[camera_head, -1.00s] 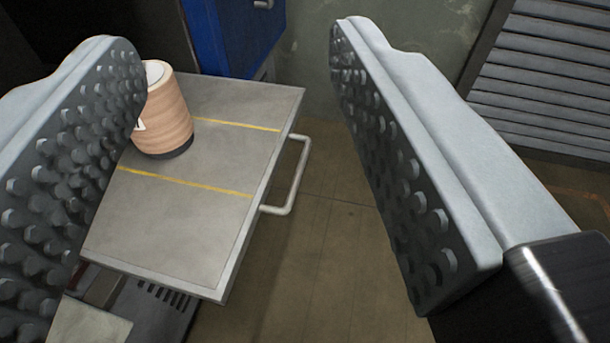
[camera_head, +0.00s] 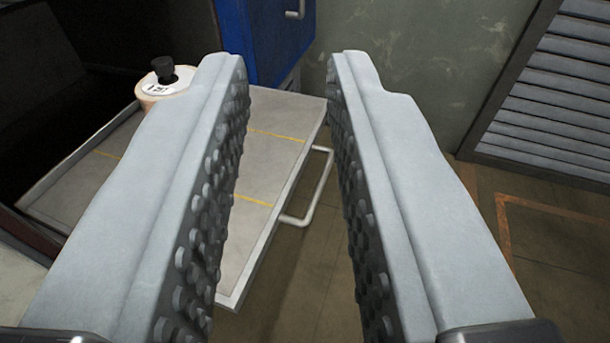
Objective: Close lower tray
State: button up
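The lower tray (camera_head: 85,188) is a grey metal tray with yellow lines, pulled out from a dark housing on the left. Its pale bar handle (camera_head: 319,188) is on its right front edge. My gripper (camera_head: 285,75) is open and empty. Its left finger covers part of the tray in the picture. The handle shows between the two fingers, close to the right one; I cannot tell whether they touch.
A blue cabinet (camera_head: 262,38) with a handle stands behind the tray. A louvred grey panel (camera_head: 560,90) is at the right. The brown floor (camera_head: 480,235) to the right of the tray is clear, with an orange line on it.

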jog(key=w+d+f+g, duration=0.2)
jog(key=w+f, duration=0.1)
jog(key=w, duration=0.2)
jog(key=w+d+f+m+g, duration=0.1)
jog(key=w+f+g, duration=0.1)
jog(key=w+f, duration=0.2)
jog(key=w+d+f+g, duration=0.2)
jog(key=w+f, duration=0.1)
jog(key=w, duration=0.4)
jog(key=shift+w+d+f+m, duration=0.25)
jog(key=shift+d+f+m, duration=0.1)
jog(key=shift+m, duration=0.05)
grip_shut()
jog(key=m+g+y, duration=0.1)
jog(key=g+y, duration=0.3)
jog(key=g, duration=0.1)
send_near(315, 142)
jog(key=f, duration=0.1)
jog(key=w+f, duration=0.1)
jog(key=f, duration=0.2)
jog(key=shift+w, duration=0.4)
jog(key=shift+w+a, duration=0.3)
jog(key=shift+a, duration=0.45)
